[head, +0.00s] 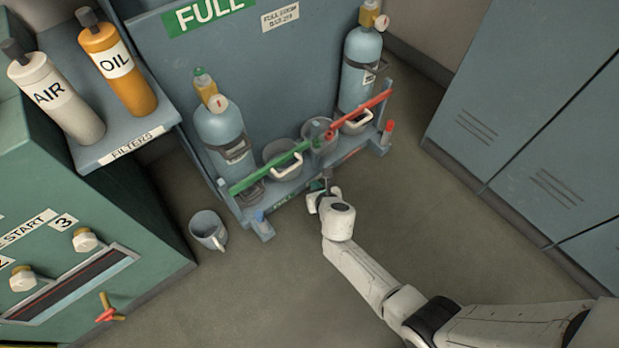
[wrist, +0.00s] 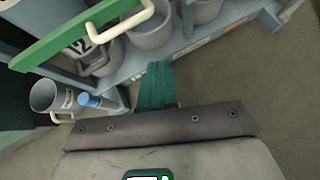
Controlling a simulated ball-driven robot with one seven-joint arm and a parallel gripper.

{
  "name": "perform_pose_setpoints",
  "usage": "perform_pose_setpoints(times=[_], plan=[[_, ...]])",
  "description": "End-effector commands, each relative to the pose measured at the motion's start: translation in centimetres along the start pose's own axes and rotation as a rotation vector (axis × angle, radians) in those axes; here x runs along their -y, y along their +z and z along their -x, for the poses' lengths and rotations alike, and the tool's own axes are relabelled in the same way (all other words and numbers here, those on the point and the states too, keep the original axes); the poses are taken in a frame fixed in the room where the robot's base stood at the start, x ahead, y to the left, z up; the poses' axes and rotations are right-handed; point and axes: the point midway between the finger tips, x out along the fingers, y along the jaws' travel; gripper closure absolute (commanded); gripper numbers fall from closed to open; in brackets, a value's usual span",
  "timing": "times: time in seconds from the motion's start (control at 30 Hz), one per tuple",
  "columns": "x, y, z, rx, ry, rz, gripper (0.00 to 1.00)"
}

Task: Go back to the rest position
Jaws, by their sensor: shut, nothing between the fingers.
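My gripper (head: 322,186) is at the end of my white arm, which reaches in from the lower right in the head view. It is just in front of the low blue-grey rack (head: 292,190), near its front edge. In the wrist view the dark green fingers (wrist: 157,86) are together and hold nothing. They point toward the rack (wrist: 215,42). Whether the fingertips touch the rack, I cannot tell.
Two blue cylinders (head: 219,128) (head: 360,66) stand on the rack behind a green bar (head: 268,167) and a red bar (head: 360,113). A grey mug (head: 208,230) is on the floor at left. Lockers (head: 535,110) stand at right. The floor between is clear.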

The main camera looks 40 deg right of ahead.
Motion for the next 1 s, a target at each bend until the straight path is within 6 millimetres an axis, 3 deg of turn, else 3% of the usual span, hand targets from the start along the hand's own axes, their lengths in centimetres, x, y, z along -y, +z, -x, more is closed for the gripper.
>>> perform_pose_setpoints(times=[0.1,0.3,0.7,0.87,1.0], plan=[[0.6,0.4,2.2,-0.001,0.0,0.001,1.0],[1.1,0.2,4.0,-0.001,0.001,0.001,1.0],[1.4,0.2,4.4,0.001,-0.004,-0.011,1.0],[4.4,2.0,6.2,0.023,-0.119,-0.313,1.0],[8.3,3.2,9.9,0.048,-0.279,-0.832,1.0]])
